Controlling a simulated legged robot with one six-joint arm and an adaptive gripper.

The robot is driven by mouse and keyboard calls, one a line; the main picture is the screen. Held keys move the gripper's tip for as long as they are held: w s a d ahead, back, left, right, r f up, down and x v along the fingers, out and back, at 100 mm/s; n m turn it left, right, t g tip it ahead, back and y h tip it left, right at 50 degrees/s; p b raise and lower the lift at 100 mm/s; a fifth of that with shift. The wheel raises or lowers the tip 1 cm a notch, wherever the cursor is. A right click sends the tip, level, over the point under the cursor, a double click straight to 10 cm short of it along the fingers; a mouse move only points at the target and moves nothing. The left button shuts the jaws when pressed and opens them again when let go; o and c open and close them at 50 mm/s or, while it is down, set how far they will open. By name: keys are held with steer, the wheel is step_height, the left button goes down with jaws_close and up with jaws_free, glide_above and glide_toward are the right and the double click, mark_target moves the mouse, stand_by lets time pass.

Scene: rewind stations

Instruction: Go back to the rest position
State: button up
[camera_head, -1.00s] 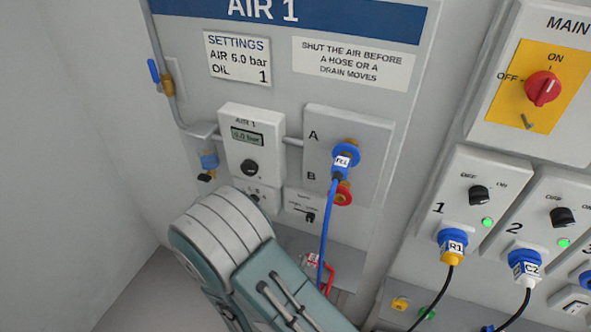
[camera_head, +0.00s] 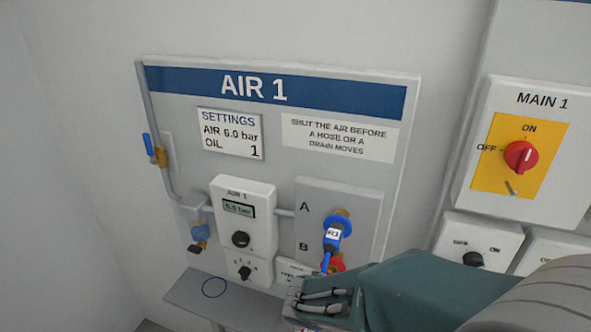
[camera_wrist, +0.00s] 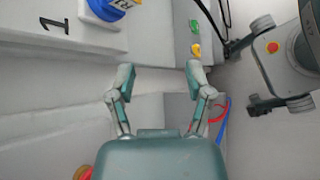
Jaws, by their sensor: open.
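My gripper (camera_wrist: 160,85) shows in the wrist view with its two fingers spread apart and nothing between them. It is open and points along a pale wall below the numbered socket 1. The AIR 1 panel (camera_head: 175,100) stands ahead, with a display reading about 6.0 bar (camera_head: 238,208). A blue hose plug tagged R1 (camera_head: 332,234) sits at port A. Port B has a red fitting (camera_head: 334,263), partly hidden by my arm.
Yellow and green plugs show in the wrist view (camera_wrist: 196,38).

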steer(key=s+a+r+m+t+y, duration=0.1)
steer(key=s+r+m+t+y, duration=0.3)
steer(key=r+m+y, duration=0.6)
steer(key=shift+s+a+r+m+t, duration=0.35)
steer(key=shift+s+r+m, duration=0.3)
steer(key=shift+s, duration=0.55)
